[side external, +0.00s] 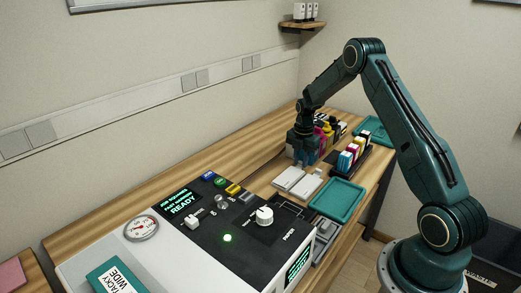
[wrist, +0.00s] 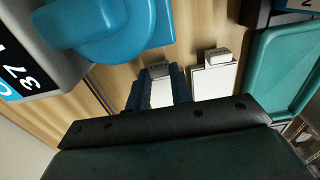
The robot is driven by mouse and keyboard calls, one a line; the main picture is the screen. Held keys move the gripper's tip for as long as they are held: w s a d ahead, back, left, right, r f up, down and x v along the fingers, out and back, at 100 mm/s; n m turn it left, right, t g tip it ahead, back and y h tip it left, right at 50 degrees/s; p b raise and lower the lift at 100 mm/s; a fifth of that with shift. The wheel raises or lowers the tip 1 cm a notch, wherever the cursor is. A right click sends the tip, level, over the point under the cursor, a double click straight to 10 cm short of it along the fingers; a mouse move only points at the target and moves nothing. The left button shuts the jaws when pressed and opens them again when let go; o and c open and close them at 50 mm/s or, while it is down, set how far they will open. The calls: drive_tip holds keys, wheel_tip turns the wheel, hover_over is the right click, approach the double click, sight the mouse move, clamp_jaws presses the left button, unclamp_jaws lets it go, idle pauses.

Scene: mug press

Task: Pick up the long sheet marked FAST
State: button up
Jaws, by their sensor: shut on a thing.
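My gripper (wrist: 158,76) is shut on a white sheet (wrist: 161,94), which shows between its two dark blue fingers in the wrist view. A small grey tab (wrist: 160,68) is at this sheet's far end; its marking is too small to read. A second white sheet (wrist: 212,80) with a grey tab lies to the right, apart from the fingers. In the side view, white sheets (side external: 289,178) lie on the wooden bench in front of my gripper (side external: 305,158). I cannot tell there which one is held, nor whether it is lifted. No FAST lettering is legible.
A teal tray (side external: 338,199) stands right of the sheets, with another (side external: 373,130) farther back. A rack of coloured bottles (side external: 351,151) stands close to my gripper. The control panel (side external: 205,215) fills the front. A blue rounded object (wrist: 105,32) is close in the wrist view.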

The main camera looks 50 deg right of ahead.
wheel_tip(320, 180, up, 20)
drive_tip(key=shift+f, duration=0.15)
idle(0.4)
drive_tip(key=shift+a, duration=0.1)
idle(0.5)
